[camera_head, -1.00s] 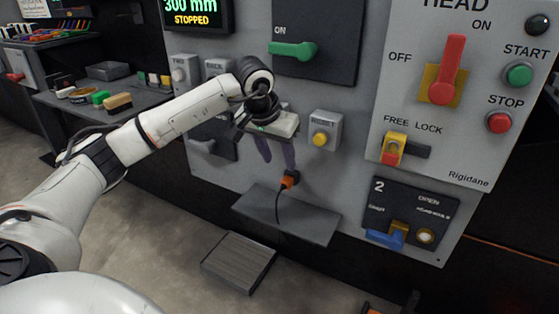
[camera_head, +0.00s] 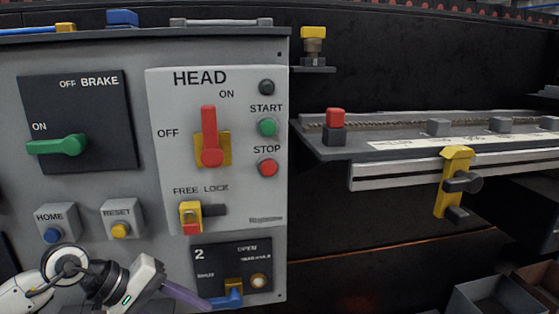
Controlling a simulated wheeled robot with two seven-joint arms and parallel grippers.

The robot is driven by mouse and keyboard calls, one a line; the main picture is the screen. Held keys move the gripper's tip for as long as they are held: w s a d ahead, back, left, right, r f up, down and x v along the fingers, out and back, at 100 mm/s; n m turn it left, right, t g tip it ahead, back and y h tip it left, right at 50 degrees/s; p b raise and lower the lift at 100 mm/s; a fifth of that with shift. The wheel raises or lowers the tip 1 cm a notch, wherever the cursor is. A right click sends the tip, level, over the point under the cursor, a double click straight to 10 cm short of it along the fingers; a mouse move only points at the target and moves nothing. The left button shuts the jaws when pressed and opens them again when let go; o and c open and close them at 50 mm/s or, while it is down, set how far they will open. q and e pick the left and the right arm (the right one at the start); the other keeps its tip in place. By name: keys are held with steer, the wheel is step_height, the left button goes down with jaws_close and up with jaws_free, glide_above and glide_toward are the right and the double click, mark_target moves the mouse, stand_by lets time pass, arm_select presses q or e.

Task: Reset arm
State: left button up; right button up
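My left gripper (camera_head: 180,294) is at the bottom of the view, its arm coming in from the lower left. A purple finger points right, in front of the panel's lower edge and close to the blue lever (camera_head: 228,299). Its finger gap is not clear in this view. My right gripper is out of view. The control panel (camera_head: 270,200) stands behind, with the yellow RESET button (camera_head: 120,230) above my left wrist and the blue HOME button (camera_head: 53,235) to its left.
The red HEAD lever (camera_head: 209,138) points up at ON. The green BRAKE lever (camera_head: 58,145) points left at ON. To the right, a rail (camera_head: 420,171) carries a yellow clamp (camera_head: 452,180). Grey bins (camera_head: 497,298) stand at the lower right.

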arm_select(q)
steer(key=s+d+r+n+t+h, duration=0.3)
steer(key=d+n+h, duration=0.3)
steer(key=n, duration=0.5)
steer(key=s+d+r+n+t+h, duration=0.3)
steer(key=d+n, duration=0.6)
steer(key=n, duration=0.2)
steer(key=a+f+n+t+y, duration=0.3)
steer(key=a+f+n+y, duration=0.15)
steer(key=n, duration=0.85)
steer(key=a+f+n+t+y, duration=0.3)
steer(key=f+n+t+y, duration=0.15)
steer(key=n, duration=0.75)
steer(key=s+a+f+n+g+y, duration=0.2)
steer(key=s+f+n+g+y, duration=0.2)
steer(key=s+f+n+g, duration=0.8)
steer(key=s+a+r+n+t+y+p, duration=0.1)
steer(key=s+r+n+t+p, duration=0.2)
steer(key=p, duration=1.2)
steer(key=shift+s+r+n, duration=0.25)
steer(key=shift+r+n, duration=0.15)
steer(key=shift+r, duration=0.55)
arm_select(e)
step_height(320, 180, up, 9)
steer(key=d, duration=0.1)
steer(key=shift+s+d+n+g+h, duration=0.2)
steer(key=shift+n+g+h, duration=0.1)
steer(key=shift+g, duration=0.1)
